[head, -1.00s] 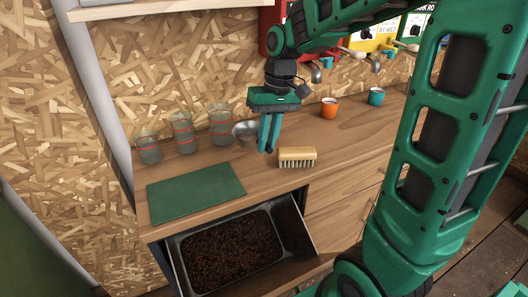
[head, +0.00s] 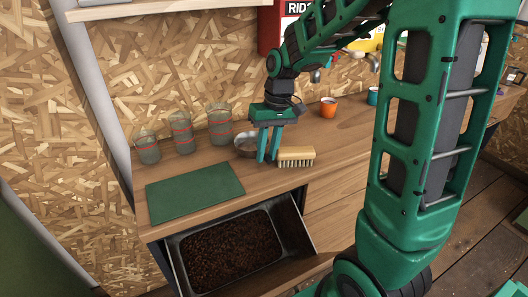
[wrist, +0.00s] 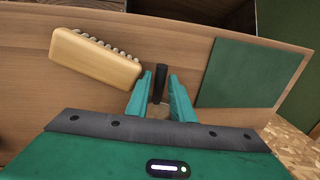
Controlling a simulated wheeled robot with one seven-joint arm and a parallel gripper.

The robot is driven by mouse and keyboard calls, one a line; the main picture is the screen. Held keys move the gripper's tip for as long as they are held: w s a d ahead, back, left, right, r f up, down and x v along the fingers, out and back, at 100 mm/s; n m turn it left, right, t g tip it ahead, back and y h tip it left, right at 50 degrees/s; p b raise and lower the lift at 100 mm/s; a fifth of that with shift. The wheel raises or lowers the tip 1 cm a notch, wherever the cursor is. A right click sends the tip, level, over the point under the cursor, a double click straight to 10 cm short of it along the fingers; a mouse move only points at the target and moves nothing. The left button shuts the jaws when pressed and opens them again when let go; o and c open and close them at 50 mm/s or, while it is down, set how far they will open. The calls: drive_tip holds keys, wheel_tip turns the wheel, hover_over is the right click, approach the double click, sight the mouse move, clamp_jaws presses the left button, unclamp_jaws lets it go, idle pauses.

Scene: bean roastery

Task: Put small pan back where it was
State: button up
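The small pan (head: 243,147) is a round grey metal pan on the wooden counter, right of the measuring cups, partly hidden behind my gripper.
A wooden brush (head: 295,155) lies close right of my gripper. Several measuring cups (head: 182,138) stand to the left. A green mat (head: 195,192) lies in front. An open drawer of beans (head: 230,252) juts out below. An orange cup (head: 328,108) stands farther right.

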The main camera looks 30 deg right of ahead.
wheel_tip(320, 180, up, 12)
drive_tip(key=d, duration=0.2)
drive_tip(key=s+d+f+m, duration=0.2)
drive_tip(key=s+d+f, duration=0.1)
drive_tip(key=s, duration=0.5)
drive_tip(key=s+d+f+m+h, duration=0.1)
drive_tip(key=s+d+f+m, duration=0.1)
drive_tip(key=s, duration=0.7)
drive_tip(key=s+d+f+m, duration=0.2)
drive_tip(key=s+d+f, duration=0.1)
drive_tip(key=s, duration=0.5)
drive_tip(key=shift+s+d+f+h, duration=0.3)
drive_tip(key=shift+s+d, duration=0.05)
drive_tip(key=shift+d, duration=0.2)
